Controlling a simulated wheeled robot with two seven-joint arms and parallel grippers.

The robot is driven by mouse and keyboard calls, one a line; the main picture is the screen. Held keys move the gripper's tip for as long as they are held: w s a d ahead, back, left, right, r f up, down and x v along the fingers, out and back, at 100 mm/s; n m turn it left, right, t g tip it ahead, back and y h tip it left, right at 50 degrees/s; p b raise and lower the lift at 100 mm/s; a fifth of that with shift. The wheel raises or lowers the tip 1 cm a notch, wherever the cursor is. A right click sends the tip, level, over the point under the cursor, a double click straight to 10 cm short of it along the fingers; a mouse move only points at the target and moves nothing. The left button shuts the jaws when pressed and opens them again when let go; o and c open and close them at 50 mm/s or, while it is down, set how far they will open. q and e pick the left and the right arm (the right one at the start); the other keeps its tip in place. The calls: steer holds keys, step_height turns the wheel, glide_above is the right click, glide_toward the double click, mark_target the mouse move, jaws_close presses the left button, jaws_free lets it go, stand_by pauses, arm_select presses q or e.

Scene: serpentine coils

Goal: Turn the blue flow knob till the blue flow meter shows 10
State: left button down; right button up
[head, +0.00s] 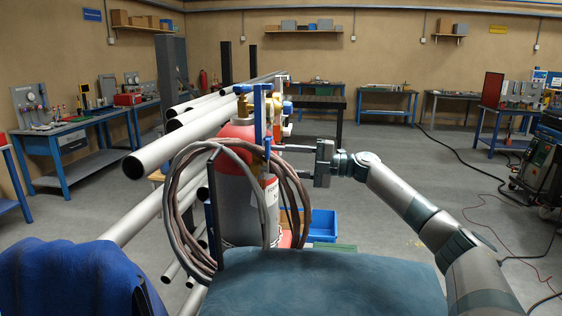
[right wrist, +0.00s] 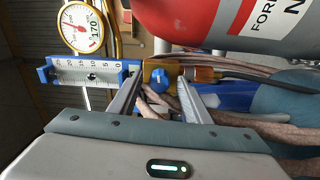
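The blue flow meter (right wrist: 90,74) lies sideways in the right wrist view, a clear scale in a blue frame. A small dark float sits near the 10 mark; its exact reading is too small to tell. The blue flow knob (right wrist: 160,74) is beside the 0 end, on a brass block. My right gripper (right wrist: 159,78) is open, one finger on each side of the knob, with gaps showing; I see no contact. In the head view the right gripper (head: 285,162) reaches from the right to the blue flow meter (head: 259,115). My left gripper is out of view.
A red and grey cylinder (head: 234,190) stands beside the meter, with looped hoses (head: 180,205) in front. A round gauge (right wrist: 81,27) is near the meter. Long pipes (head: 150,155) lie left. A blue bin (head: 322,225) is behind. Open floor (head: 385,245) lies right.

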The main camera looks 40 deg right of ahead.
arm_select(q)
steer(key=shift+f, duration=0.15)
arm_select(e)
steer(key=shift+s+f, duration=0.1)
arm_select(q)
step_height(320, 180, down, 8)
steer(key=b, duration=0.9)
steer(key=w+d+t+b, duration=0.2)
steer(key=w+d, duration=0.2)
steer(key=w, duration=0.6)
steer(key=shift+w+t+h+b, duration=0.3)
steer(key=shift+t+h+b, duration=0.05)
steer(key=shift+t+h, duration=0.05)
arm_select(e)
steer(key=v, duration=1.7)
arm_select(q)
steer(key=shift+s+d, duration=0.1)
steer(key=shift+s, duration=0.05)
arm_select(e)
steer(key=shift+s+d, duration=0.1)
